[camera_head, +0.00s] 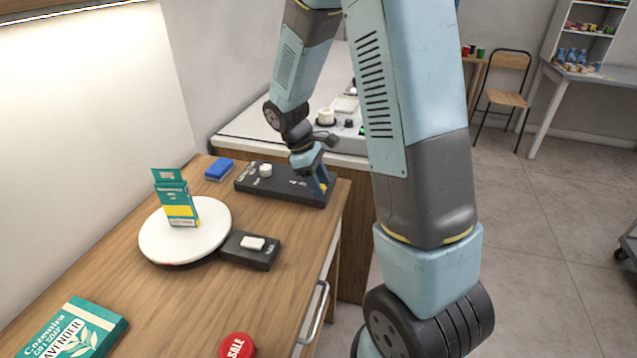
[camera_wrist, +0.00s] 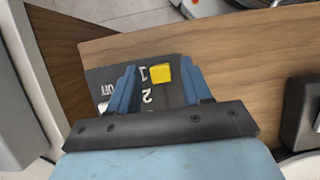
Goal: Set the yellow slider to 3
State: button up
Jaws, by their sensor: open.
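The yellow slider (camera_wrist: 161,73) shows in the wrist view as a small yellow block on the dark control panel (camera_wrist: 171,97). It stands beside the printed 1; the 2 is lower down, and no 3 is visible. My gripper (camera_wrist: 158,70) is open, with one blue finger on each side of the slider. I cannot tell whether either finger touches it.
A white knob (camera_head: 265,170) stands on the panel's left part. A blue block (camera_head: 219,170) lies left of it. Nearer are a round white plate (camera_head: 160,245) bearing a teal box (camera_head: 174,190), and a dark box with a white button (camera_head: 252,243). The counter's edge is close.

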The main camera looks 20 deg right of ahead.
grip_shut()
dwell(0.3)
dwell(0.3)
